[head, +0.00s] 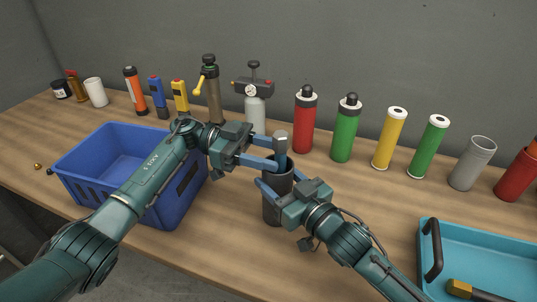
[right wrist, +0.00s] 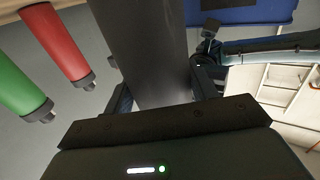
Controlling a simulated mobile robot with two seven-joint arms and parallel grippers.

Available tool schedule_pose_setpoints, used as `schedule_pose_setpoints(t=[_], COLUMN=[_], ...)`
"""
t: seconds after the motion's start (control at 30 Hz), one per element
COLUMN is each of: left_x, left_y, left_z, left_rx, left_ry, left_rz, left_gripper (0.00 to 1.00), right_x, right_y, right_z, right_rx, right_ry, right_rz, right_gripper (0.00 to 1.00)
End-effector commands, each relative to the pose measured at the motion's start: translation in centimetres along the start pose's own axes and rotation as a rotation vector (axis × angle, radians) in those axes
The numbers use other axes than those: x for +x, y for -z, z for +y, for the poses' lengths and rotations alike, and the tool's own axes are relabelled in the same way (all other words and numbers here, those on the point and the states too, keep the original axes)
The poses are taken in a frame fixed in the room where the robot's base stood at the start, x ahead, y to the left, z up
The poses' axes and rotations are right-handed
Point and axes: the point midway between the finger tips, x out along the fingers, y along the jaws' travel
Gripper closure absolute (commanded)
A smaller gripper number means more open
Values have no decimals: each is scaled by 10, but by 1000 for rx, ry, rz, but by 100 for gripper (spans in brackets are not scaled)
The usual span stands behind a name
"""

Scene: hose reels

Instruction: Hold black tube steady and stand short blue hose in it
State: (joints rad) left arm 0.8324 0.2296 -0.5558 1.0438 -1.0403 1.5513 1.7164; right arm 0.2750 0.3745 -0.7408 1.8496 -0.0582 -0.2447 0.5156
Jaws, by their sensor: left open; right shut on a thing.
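The black tube (head: 274,208) stands upright on the table in the middle of the head view. It also fills the upper middle of the right wrist view (right wrist: 146,50). My right gripper (head: 279,183) is shut on the tube from the right, near its upper part. The short blue hose (head: 281,160) stands in the tube's mouth, its grey end fitting (head: 280,143) sticking up above the rim; its lower part is hidden inside. My left gripper (head: 275,153) is open, its fingers at the hose just above the rim. Whether they touch it, I cannot tell.
A blue crate (head: 175,214) stands to the left under my left arm. A turquoise tray (head: 490,240) with a black handle lies at the right. Behind the tube stand a red bottle (head: 304,125), a green bottle (head: 345,132) and several other cylinders along the wall.

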Motion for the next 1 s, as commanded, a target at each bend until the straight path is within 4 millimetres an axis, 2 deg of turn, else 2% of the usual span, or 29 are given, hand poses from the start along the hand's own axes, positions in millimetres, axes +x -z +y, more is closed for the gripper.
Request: schedule_pose_setpoints(t=[0.3, 0.5, 0.67, 1.0], left_x=[-2, -2, -2, -2], left_y=[60, 88, 95, 95], left_z=[0, 0, 0, 0], left_rx=[6, 4, 2, 1], left_ry=[0, 1, -1, 0], left_rz=[-1, 0, 1, 1], left_gripper=[54, 54, 54, 54], right_x=[0, 0, 0, 0], right_y=[0, 0, 0, 0], right_z=[0, 0, 0, 0], right_rx=[-1, -1, -1, -1], right_ry=[-1, 0, 0, 0], right_rz=[-1, -1, -1, -1], right_gripper=[70, 70, 70, 70])
